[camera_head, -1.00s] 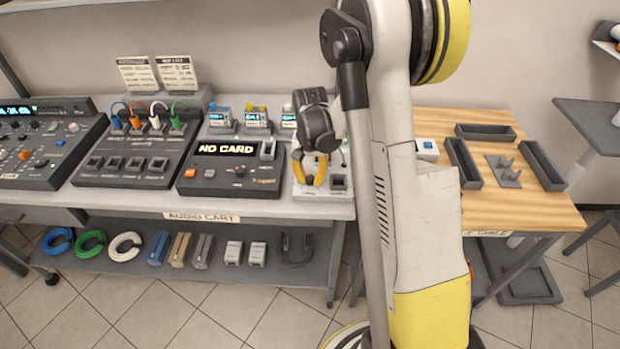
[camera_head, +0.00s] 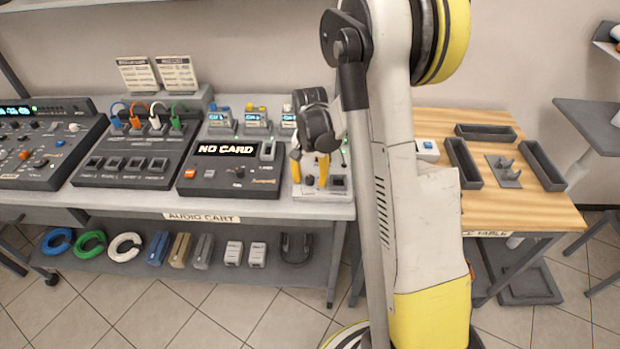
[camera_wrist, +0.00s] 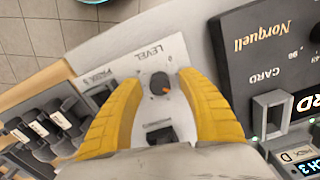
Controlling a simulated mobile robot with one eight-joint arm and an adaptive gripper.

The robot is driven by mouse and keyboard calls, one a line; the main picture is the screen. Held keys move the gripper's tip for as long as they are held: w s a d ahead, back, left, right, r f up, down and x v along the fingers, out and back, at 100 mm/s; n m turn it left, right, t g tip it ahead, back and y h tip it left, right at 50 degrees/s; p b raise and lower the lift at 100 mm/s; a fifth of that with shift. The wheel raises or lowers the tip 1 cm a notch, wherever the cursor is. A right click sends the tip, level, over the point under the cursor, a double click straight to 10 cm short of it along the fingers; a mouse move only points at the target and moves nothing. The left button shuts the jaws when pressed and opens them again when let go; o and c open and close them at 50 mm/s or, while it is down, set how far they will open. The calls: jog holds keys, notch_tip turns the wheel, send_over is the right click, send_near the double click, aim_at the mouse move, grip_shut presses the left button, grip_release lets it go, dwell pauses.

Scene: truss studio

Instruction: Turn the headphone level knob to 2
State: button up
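The headphone level knob is a small dark round knob (camera_wrist: 160,83) with an orange mark, on a pale panel under the word LEVEL in the wrist view. In the head view the pale headphone unit (camera_head: 333,194) stands at the right end of the audio cart. My gripper (camera_head: 308,180) is over this unit, its yellow fingers pointing down. In the wrist view my gripper (camera_wrist: 160,85) has its fingers spread on either side of the knob, with gaps between them and it. The scale numbers around the knob are too small to read.
A recorder reading NO CARD (camera_head: 228,165) stands just left of the unit. Small wireless packs (camera_head: 256,120) stand behind. A wooden table (camera_head: 480,205) with dark trays is to the right. A dark socket (camera_wrist: 160,134) sits near the knob.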

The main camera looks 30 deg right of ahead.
aim_at(310, 178)
notch_tip(310, 178, up, 12)
dwell(0.5)
jog(key=shift+r, duration=0.1)
jog(key=s+a+r+n+t, duration=0.3)
jog(key=s+a+r+n, duration=0.1)
jog(key=s+a, duration=0.3)
jog(key=s+a+r+n+t, duration=0.4)
jog(key=s+a, duration=0.4)
jog(key=s, duration=0.3)
jog(key=shift+a+n, duration=0.25)
jog(key=shift+n, duration=0.25)
